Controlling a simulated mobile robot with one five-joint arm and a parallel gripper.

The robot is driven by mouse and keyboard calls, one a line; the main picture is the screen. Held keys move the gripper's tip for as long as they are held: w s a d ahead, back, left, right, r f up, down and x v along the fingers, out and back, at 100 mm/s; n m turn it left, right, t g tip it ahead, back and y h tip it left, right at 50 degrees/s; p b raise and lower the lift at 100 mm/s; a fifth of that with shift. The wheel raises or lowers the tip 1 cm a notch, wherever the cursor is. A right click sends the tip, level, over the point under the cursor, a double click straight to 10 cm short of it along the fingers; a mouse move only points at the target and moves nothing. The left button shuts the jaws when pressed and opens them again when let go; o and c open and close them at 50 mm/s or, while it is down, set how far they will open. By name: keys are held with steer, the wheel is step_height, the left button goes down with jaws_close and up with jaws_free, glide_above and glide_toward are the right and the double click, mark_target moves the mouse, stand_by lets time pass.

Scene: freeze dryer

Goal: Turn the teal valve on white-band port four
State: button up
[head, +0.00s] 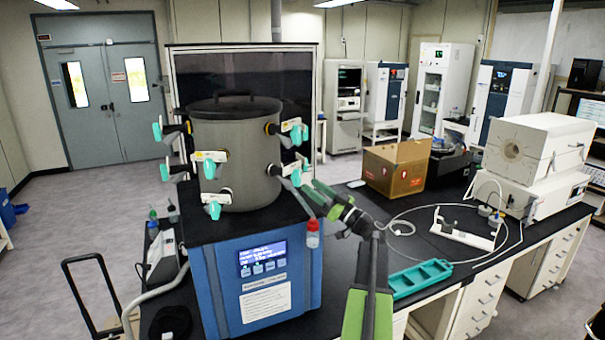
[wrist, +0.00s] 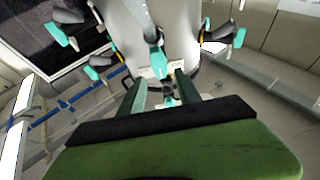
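The grey drum (head: 235,150) of the freeze dryer carries several ports with teal valves. White plates show at several of them, one being the front port (head: 216,197). My gripper (head: 303,182) reaches from the right to the drum's lower right port, whose white plate (head: 290,169) and teal valve (head: 296,178) show beside the fingertips. In the wrist view my gripper (wrist: 161,80) is open, its fingers apart on either side of a white plate (wrist: 160,72) and a small teal part (wrist: 168,101). Contact cannot be told. No port numbers are readable.
Another teal valve (head: 292,126) sits above my gripper on the drum's right. The right bench holds a teal tray (head: 420,278), a cardboard box (head: 397,167) and a white cable.

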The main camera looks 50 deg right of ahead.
mark_target(299, 177)
steer(key=p+x, duration=0.1)
steer(key=x, duration=0.4)
steer(key=shift+f, duration=0.1)
jaws_close()
